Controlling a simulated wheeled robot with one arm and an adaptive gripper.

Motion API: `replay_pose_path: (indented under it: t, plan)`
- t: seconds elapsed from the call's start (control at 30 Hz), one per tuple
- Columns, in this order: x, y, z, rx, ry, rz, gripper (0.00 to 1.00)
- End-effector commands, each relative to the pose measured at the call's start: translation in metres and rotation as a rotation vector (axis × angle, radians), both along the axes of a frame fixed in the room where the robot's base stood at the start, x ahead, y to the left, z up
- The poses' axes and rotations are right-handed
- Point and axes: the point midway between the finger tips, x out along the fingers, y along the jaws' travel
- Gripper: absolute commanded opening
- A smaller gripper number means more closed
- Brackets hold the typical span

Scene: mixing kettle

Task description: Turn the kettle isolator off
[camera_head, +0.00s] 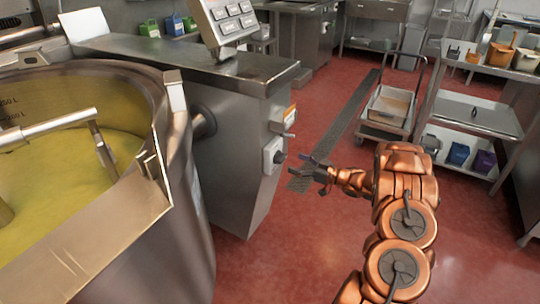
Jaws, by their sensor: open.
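The kettle isolator (273,156) looks like a white box with a dark rotary knob on the right end face of the steel kettle console (222,150). The knob's exact position is too small to tell. My gripper (305,166) is open and empty, just to the right of the isolator. Its dark fingers point left toward the knob, and a gap of floor shows between them. The large mixing kettle (190,215) stands at the left with yellow liquid and a stirring arm inside.
An orange-labelled fitting with a lever (287,120) sits above the isolator on the same face. A button panel (228,18) tops the console. A cart with a tray (390,105) and steel shelving (475,115) stand at the back right. Red floor (300,235) is clear around my arm.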

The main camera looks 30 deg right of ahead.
Motion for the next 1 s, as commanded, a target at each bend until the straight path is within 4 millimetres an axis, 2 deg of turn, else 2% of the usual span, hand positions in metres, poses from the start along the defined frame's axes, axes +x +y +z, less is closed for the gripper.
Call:
replay_pose_path:
  t: [0.43,1.0]
  plan:
    - [0.038,0.024,0.001,0.0,0.0,0.002,0.81]
    - [0.047,0.028,0.0,-0.001,0.0,0.0,0.81]
